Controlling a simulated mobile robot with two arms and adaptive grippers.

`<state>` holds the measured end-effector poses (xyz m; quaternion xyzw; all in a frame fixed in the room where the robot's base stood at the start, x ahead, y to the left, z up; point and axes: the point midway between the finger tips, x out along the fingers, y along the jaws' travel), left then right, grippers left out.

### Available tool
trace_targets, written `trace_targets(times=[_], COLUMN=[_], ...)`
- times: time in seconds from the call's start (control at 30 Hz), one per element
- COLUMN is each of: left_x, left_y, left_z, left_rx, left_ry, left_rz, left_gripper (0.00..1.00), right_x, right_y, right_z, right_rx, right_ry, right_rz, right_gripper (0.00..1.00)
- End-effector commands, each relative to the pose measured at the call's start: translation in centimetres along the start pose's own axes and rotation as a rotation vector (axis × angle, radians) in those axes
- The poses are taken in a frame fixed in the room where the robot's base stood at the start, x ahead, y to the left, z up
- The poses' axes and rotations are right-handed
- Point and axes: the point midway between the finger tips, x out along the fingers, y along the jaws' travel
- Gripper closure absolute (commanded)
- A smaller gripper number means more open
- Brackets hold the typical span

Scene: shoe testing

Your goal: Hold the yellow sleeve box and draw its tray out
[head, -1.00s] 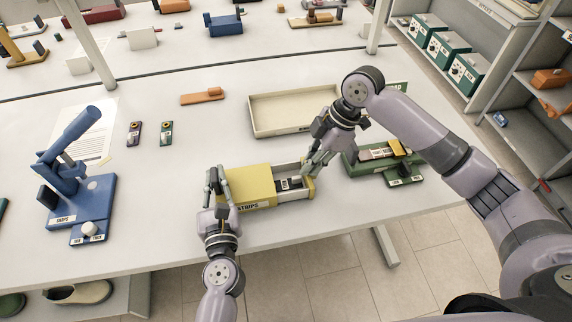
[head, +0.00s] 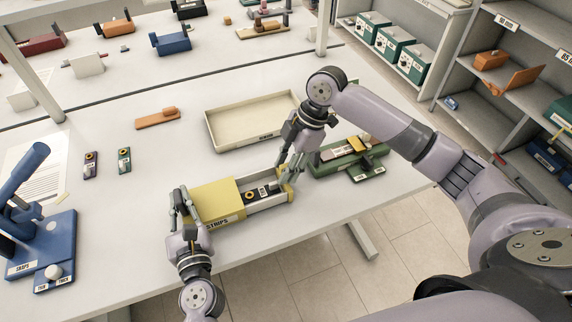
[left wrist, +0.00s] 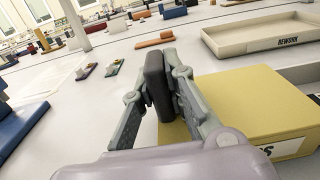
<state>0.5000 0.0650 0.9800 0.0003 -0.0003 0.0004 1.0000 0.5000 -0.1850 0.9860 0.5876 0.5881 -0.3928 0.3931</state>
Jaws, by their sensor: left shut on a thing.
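The yellow sleeve box (head: 215,199), marked STRIPS, lies near the table's front edge. Its tray (head: 268,203) sticks out to the right, with dark and light pieces in it. My left gripper (head: 183,205) is shut on the sleeve's left end. The fingers partly hide that end.
A cream REWORK tray (head: 213,137) stands behind the box. A green fixture (head: 362,170) is close to the right of my right gripper. A blue stand (head: 40,240) is at the left. Two small tagged pieces and an orange piece (head: 157,119) lie behind. Table between them is clear.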

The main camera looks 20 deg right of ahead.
Motion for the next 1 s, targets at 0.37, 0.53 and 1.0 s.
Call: trace_targets(times=[0.37, 0.53, 1.0], left_x=[0.0, 0.0, 0.0], left_y=[-0.1, -0.1, -0.1], left_z=[0.0, 0.0, 0.0], left_rx=[0.0, 0.0, -0.001], left_ry=[0.001, 0.001, 0.001], left_rz=[-0.001, -0.002, -0.002], left_gripper=[1.0, 1.0, 1.0], right_x=[-3.4, -7.2, -12.0], right_y=[0.1, 0.1, 0.0], right_z=[0.0, 0.0, 0.0], right_rx=[0.0, 0.0, 0.0], right_ry=[-0.001, -0.001, 0.0], right_rz=[0.005, 0.005, -0.001], right_gripper=[0.67, 0.67, 0.67])
